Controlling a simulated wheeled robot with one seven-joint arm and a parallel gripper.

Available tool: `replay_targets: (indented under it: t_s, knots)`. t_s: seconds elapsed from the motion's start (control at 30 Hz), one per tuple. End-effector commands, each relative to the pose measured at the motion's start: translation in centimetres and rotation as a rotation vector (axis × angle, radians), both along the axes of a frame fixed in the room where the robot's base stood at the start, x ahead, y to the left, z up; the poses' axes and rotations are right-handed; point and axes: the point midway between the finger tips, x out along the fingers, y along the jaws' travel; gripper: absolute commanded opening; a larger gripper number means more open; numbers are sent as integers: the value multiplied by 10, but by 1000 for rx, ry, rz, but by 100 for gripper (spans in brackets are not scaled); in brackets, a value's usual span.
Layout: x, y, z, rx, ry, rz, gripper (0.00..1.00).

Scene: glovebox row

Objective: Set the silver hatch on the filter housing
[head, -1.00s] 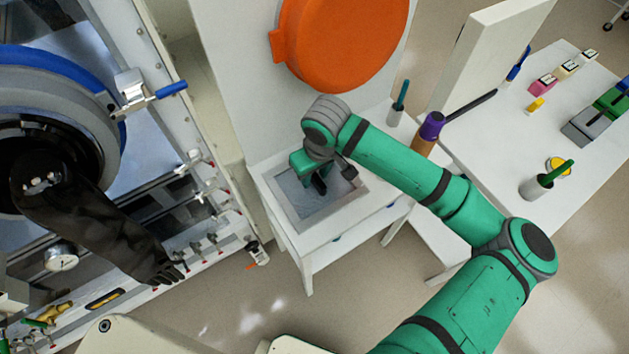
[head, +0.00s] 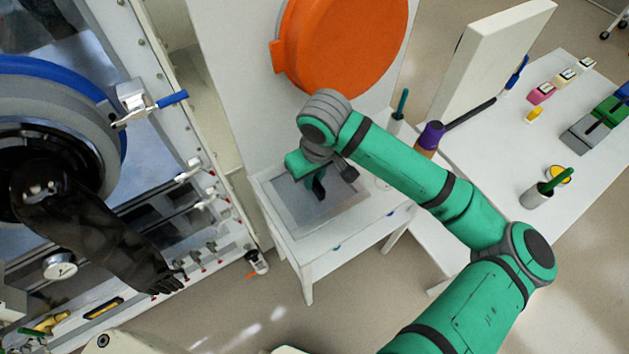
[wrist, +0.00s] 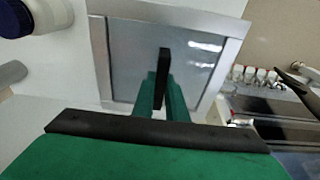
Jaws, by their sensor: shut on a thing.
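A square silver-grey panel, which I take as the silver hatch (wrist: 128,62), has a dark upright handle (wrist: 164,62). My gripper (wrist: 160,95) is shut on that handle, its green fingers pointing down at the panel. In the head view, my gripper (head: 318,190) is over the framed square on top of a small white stand, which I take as the filter housing (head: 308,246). A pale metal frame (wrist: 98,60) surrounds the panel in the wrist view. I cannot tell whether the panel rests in the frame or is slightly above it. My gripper covers its middle.
A large orange round cover (head: 345,45) is behind the stand. A black glove (head: 95,235) hangs from a port at left, near several small valves. A purple-topped bottle (head: 430,135) and a pen cup (head: 537,194) stand at right. Floor shows in front.

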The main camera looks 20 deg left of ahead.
Motion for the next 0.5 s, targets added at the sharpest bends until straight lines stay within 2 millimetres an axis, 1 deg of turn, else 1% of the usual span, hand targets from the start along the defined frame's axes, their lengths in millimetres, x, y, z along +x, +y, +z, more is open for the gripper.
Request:
replay_targets:
  t_s: [0.03,0.2,0.4,0.5]
  knots:
    - [-9,1,11,3,-4,5,0]
    - [-38,1,46,3,-4,4,0]
    - [-82,1,65,2,-4,5,0]
    - [-98,2,73,2,-4,4,0]
